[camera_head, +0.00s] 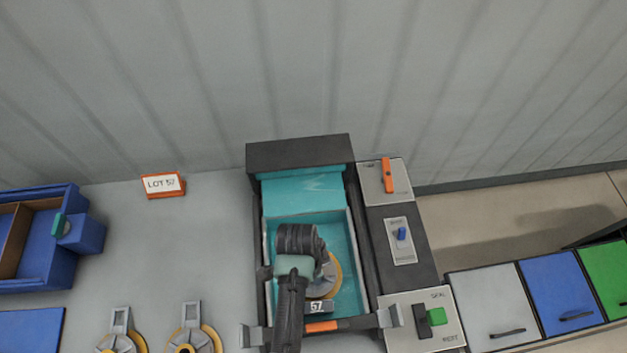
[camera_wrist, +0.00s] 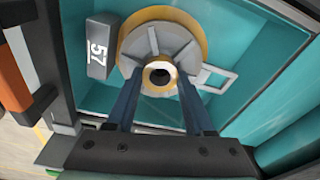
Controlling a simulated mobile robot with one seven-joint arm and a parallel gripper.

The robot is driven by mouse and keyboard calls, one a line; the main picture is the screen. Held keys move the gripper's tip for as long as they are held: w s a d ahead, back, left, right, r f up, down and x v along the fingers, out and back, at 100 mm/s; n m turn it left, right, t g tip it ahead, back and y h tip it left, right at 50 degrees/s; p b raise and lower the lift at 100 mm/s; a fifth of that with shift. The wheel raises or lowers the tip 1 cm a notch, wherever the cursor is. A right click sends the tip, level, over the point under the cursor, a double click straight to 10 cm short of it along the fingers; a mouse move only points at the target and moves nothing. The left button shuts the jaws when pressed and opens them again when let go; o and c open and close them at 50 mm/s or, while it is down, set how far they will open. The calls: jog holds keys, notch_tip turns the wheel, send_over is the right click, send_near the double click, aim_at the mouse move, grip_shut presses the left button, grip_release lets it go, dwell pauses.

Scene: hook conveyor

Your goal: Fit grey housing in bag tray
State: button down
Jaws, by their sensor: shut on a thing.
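The grey housing (camera_wrist: 165,45), round with ribs, a yellow rim and a square loop handle, is inside the teal bag tray (camera_head: 358,270). Part of it shows beside my arm in the head view (camera_head: 327,277). My gripper (camera_wrist: 160,76) reaches down from above, its two fingers shut on the housing's central hub. A grey block marked 57 (camera_wrist: 98,48) lies beside the housing in the tray. I cannot tell whether the housing rests on the tray floor. My arm hides much of the tray in the head view.
A dark frame with an orange-marked front bar (camera_head: 320,326) surrounds the tray. Two similar housings (camera_head: 118,344) (camera_head: 192,341) lie on the table at left, with a LOT 57 sign (camera_head: 163,185) and blue bins (camera_head: 50,245) beyond.

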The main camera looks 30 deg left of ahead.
jog(key=shift+f+b, duration=0.5)
jog(key=shift+f, duration=0.2)
jog(key=shift+c, duration=1)
grip_release()
notch_tip(320, 180, up, 13)
jog(key=s+a+b, duration=0.1)
